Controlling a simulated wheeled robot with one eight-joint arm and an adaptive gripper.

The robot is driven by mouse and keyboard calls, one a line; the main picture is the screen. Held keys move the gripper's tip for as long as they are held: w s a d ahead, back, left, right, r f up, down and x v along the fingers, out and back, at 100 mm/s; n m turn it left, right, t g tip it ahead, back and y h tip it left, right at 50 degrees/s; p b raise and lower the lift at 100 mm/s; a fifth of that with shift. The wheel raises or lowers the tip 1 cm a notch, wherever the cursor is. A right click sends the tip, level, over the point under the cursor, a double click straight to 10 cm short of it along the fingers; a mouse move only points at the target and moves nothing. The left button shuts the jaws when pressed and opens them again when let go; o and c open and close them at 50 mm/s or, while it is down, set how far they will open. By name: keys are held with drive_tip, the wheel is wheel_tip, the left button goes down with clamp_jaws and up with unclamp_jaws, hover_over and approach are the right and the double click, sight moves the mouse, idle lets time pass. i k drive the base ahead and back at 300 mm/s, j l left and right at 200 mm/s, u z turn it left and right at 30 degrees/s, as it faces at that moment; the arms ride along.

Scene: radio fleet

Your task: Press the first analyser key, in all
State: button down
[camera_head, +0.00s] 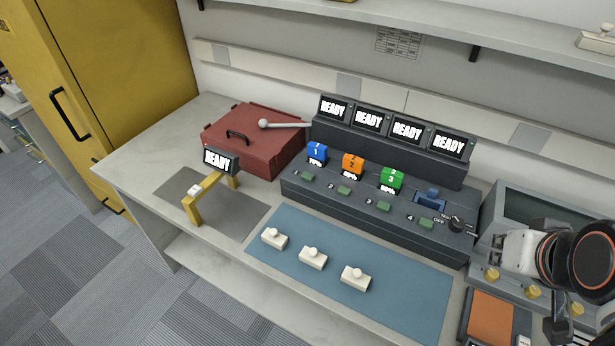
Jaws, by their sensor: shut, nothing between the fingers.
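The grey analyser (515,215) stands at the right end of the bench, with a dark sloping screen. Gold round keys show along its front: the leftmost key (492,273), a middle key (533,291) and a right key (577,308). My white and black arm crosses in front of the analyser and hides part of its screen and right side. The dark end of my arm, with my gripper (560,330), is at the bottom right, in front of the right key. It is shut and empty; its fingertips are hard to make out.
A dark charging dock (375,205) holds blue (317,152), orange (352,165) and green (391,179) radios under READY screens. A blue mat (405,295) bears three white knobbed blocks. A red case (262,130) and yellow stand (205,190) are left. An orange-topped device (494,322) lies before the analyser.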

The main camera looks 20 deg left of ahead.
sight(306, 176)
drive_tip(key=k+j+u, duration=0.1)
drive_tip(key=j, duration=0.7)
drive_tip(key=k+j+u, duration=0.15)
drive_tip(key=j, duration=0.7)
drive_tip(key=i, duration=0.05)
